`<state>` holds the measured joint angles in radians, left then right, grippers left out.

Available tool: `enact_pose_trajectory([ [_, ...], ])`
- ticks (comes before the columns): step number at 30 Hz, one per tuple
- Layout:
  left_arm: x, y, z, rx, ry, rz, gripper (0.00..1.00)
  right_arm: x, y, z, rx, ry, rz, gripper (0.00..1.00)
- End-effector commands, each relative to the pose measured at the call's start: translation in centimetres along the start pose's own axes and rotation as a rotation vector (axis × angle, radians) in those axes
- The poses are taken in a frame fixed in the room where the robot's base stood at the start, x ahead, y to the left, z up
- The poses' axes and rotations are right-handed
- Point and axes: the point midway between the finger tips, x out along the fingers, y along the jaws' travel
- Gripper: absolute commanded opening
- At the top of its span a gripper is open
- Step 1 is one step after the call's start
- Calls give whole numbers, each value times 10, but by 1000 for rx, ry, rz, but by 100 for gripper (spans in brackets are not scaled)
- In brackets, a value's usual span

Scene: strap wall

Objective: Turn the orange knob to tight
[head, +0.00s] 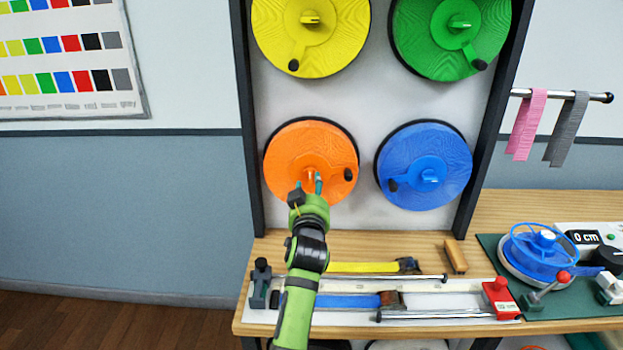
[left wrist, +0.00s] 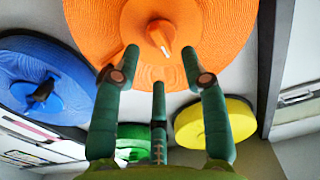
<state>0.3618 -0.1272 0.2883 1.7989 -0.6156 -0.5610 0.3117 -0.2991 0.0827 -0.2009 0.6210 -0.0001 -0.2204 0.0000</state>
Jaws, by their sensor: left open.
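The orange knob (head: 311,174) sits at the middle of an orange reel (head: 300,145) at the lower left of the wall frame. The reel has a black crank grip (head: 348,174) on its right side. In the left wrist view the knob (left wrist: 161,35) shows as a raised, pointed bar on the orange disc (left wrist: 225,30). My left gripper (head: 307,190) is in front of the lower part of the orange reel and hides some of it. Its fingers (left wrist: 160,58) are spread and empty, with the knob just beyond their tips. My right gripper is not in view.
A blue reel (head: 425,150) is right of the orange one; yellow (head: 340,30) and green (head: 480,40) reels are above. The bench (head: 400,245) below holds a strap fixture (head: 440,290) and a blue wheel device (head: 537,250). Pink and grey straps (head: 525,125) hang at right.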

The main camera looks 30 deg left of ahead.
Motion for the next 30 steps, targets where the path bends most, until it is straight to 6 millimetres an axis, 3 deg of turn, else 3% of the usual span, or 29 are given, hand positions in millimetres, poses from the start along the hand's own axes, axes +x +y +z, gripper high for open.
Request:
enact_pose_trajectory([
  [9, 35, 0, 0, 0, -1, 1, 44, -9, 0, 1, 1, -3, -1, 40],
  [19, 38, 0, 0, 0, -1, 1, 44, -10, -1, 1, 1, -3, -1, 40],
  [20, 38, 0, 0, 0, -1, 1, 40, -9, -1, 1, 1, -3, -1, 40],
  [23, 38, 0, 0, 0, -1, 1, 0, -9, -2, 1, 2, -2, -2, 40],
  [30, 38, 0, 0, 1, -1, 1, 0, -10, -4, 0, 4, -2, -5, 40],
])
